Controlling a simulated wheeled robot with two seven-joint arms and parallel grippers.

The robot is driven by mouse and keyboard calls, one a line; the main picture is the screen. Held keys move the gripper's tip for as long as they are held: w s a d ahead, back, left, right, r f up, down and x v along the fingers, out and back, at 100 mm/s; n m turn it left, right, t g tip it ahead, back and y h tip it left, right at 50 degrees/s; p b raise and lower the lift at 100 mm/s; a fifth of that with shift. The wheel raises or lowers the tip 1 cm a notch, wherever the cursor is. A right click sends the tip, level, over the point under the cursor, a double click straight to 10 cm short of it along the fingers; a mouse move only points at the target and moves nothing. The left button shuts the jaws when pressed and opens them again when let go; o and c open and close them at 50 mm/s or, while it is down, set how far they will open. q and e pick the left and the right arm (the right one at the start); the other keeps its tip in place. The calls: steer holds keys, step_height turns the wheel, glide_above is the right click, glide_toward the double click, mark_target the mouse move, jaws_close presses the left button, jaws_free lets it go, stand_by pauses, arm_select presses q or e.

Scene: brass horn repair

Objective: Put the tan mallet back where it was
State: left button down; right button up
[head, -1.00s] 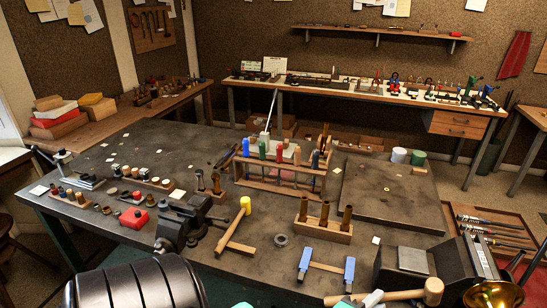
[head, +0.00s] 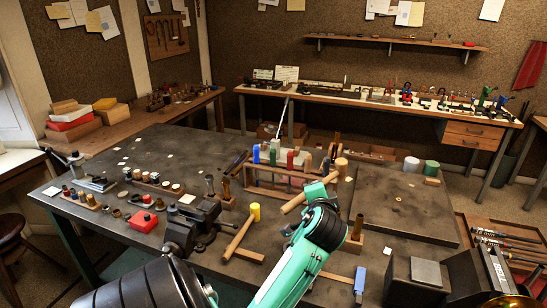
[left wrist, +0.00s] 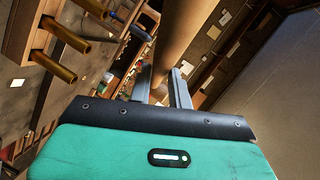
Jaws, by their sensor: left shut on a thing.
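The tan mallet, with a pale wooden handle (head: 294,204) and a cylindrical tan head (head: 341,167), is held above the bench, tilted, with its head up toward the right. My left gripper (head: 313,191) is shut on the handle; the teal wrist hides part of the grip. In the left wrist view the mallet's wood (left wrist: 182,35) runs up from between the fingers (left wrist: 160,82). In the head view the mallet overlaps the right end of the wooden tool rack (head: 268,183). My right gripper is not in view.
A yellow-headed mallet (head: 255,211) lies on the bench left of my arm, near the vise (head: 190,222). A wooden block with brass tubes (head: 355,242) is partly hidden behind my wrist. A blue-ended tool (head: 359,281) lies near it. The right bench board (head: 400,205) is mostly clear.

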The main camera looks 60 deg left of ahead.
arm_select(q)
steer(key=s+a+f+n+g+y, duration=0.1)
steer(key=s+a+f+n+g, duration=0.2)
steer(key=a, duration=0.4)
steer(key=s+a+f+n+g+y, duration=0.1)
steer(key=s+a+n+g, duration=0.1)
steer(key=s+a+g, duration=0.3)
steer(key=shift+t, duration=0.4)
steer(key=f, duration=0.5)
steer(key=a+f+p, duration=0.1)
steer(key=f, duration=0.4)
steer(key=f+p, duration=0.1)
steer(key=f, duration=0.5)
steer(key=shift+s+a, duration=0.15)
steer(key=shift+s, duration=0.15)
steer(key=shift+f+p, duration=0.3)
steer(key=shift+f, duration=2.1)
steer(key=c, duration=1.3)
jaws_free()
